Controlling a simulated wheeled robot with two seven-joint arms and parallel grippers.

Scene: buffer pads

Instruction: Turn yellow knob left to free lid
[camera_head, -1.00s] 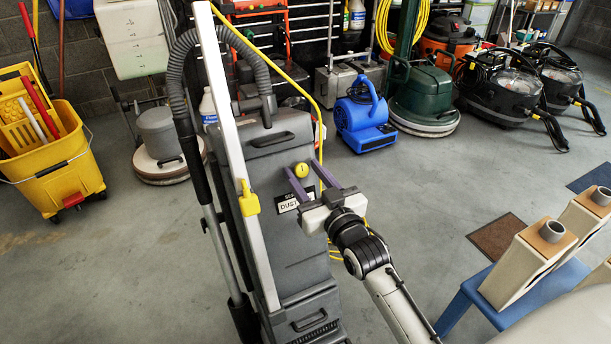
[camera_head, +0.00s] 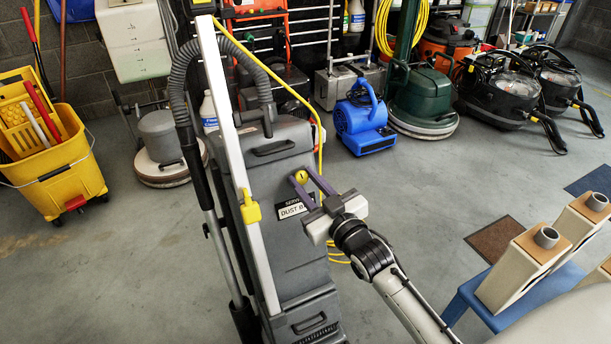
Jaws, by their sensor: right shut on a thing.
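The yellow knob (camera_head: 300,177) sits on the front of the dark grey upright machine, above a white label on the lid (camera_head: 283,235). My right gripper (camera_head: 300,177) reaches in from the lower right. Its two purple fingers are shut on the yellow knob, one on each side, and partly hide it and the label. Whether the lid is loose cannot be told; it looks flush with the body. My left gripper is not in view.
A pale upright pole (camera_head: 225,120) with a yellow clip (camera_head: 250,208) and a grey hose (camera_head: 180,85) run along the machine's left side. A yellow mop bucket (camera_head: 60,175) stands far left. A blue stool (camera_head: 468,298) is at lower right. Open floor lies between.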

